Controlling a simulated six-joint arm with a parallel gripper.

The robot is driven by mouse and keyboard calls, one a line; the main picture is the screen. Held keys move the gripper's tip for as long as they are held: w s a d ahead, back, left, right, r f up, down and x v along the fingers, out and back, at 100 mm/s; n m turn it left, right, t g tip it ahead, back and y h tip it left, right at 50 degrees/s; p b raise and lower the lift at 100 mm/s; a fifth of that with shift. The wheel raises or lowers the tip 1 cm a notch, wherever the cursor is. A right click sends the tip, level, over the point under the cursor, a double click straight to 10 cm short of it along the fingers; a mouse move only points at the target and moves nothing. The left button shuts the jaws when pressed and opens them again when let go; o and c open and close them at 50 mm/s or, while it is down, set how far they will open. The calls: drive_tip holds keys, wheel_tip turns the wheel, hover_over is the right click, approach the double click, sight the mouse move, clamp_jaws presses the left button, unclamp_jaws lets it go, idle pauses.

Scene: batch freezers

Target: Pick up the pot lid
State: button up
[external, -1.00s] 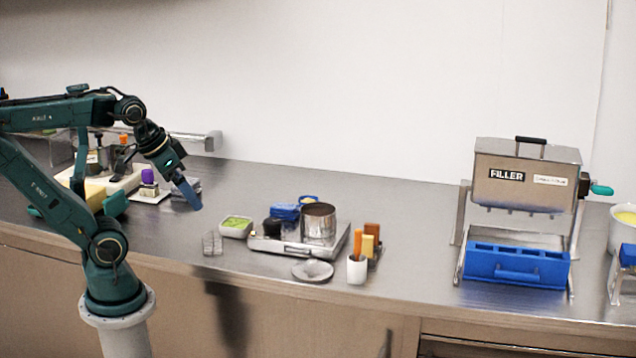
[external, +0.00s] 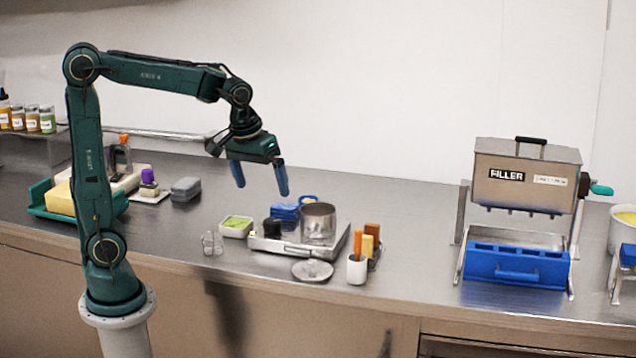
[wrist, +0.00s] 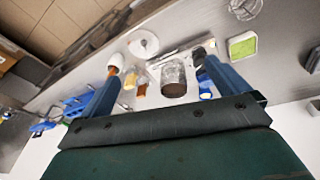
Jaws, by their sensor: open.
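The pot lid (external: 312,270) is a round, flat, grey metal disc with a small knob. It lies on the steel counter in front of the scale-like platform. In the wrist view the lid (wrist: 143,43) shows near the top, beyond my fingertips. A small metal pot (external: 318,224) stands on the platform, and the pot (wrist: 173,78) also shows between my fingers in the wrist view. My gripper (external: 260,190) is open and empty, with its two blue fingers pointing down. It is high above the counter, up and to the left of the lid, and touches nothing.

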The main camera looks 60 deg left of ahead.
drive_tip(key=w+d+f+n+g, duration=0.1)
drive_tip(key=w+d+f+n, duration=0.2)
drive_tip(key=w+f, duration=0.4)
drive_tip(key=w, duration=0.2)
drive_tip(key=shift+w+d+g+y, duration=0.3)
drive_tip(key=shift+g, duration=0.1)
hover_over(313, 259)
drive_tip(key=f, duration=0.8)
drive_tip(key=shift+s+f, duration=0.25)
drive_tip(key=shift+s, duration=0.05)
drive_tip(key=shift+f, duration=0.15)
drive_tip(key=shift+w+f, duration=0.2)
drive_tip(key=shift+f, duration=2.3)
drive_tip(key=shift+c, duration=0.2)
drive_tip(key=c, duration=0.8)
